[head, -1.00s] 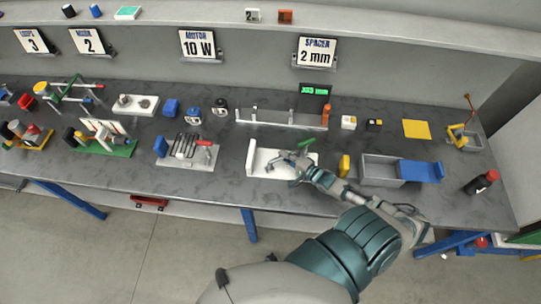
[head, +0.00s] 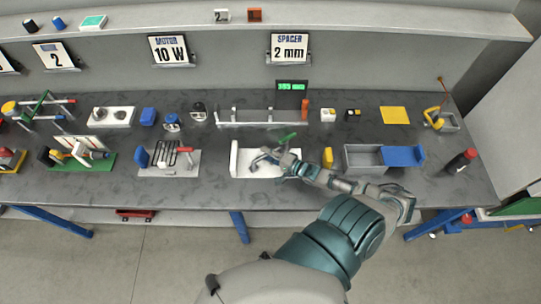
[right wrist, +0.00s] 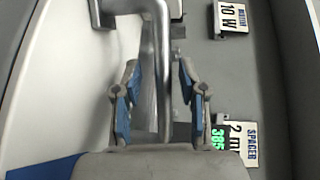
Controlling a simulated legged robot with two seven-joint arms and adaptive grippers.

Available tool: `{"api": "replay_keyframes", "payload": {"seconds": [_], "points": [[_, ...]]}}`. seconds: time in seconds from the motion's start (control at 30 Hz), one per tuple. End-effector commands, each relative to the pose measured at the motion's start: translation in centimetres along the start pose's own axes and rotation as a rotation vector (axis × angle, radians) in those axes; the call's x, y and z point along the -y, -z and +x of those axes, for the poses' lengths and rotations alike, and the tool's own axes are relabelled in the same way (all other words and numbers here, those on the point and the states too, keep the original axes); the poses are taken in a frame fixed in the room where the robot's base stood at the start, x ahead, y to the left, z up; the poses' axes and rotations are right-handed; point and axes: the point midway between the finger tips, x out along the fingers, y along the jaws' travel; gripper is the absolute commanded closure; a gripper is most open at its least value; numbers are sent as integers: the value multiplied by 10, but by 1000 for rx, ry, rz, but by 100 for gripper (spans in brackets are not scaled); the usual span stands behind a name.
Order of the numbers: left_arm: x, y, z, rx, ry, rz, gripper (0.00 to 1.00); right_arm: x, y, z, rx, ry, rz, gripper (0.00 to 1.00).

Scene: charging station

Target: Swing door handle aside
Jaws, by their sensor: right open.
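A grey metal door handle (right wrist: 162,75) fills the middle of the right wrist view as a bent bar. It runs between the fingers of my right gripper (right wrist: 158,105), which stand apart on either side of it. I see a gap at each finger, so they are not closed on the bar. In the head view my right gripper (head: 262,157) is over a white fixture (head: 236,158) with an upright wall at its left end. My gripper hides much of the fixture, and the handle is hard to make out there. My left gripper is out of view.
A green piece (head: 286,137) shows just behind my gripper. A yellow block (head: 328,157) and a grey bin (head: 362,163) stand to the right. A long rail fixture (head: 240,124) lies behind.

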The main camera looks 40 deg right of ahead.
Motion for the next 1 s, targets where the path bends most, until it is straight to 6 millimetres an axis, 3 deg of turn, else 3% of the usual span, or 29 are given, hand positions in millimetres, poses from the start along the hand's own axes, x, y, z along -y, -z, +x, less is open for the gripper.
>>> {"api": "replay_keyframes", "payload": {"seconds": [0.17,0.6,0.8,1.0], "points": [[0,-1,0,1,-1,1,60,-2,0,-17,0,-5,0,59],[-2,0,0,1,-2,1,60,-3,1,-102,0,-6,2,59],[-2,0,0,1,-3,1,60,-2,1,-117,1,-3,1,59],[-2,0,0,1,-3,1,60,-2,1,-119,0,-2,1,59]]}}
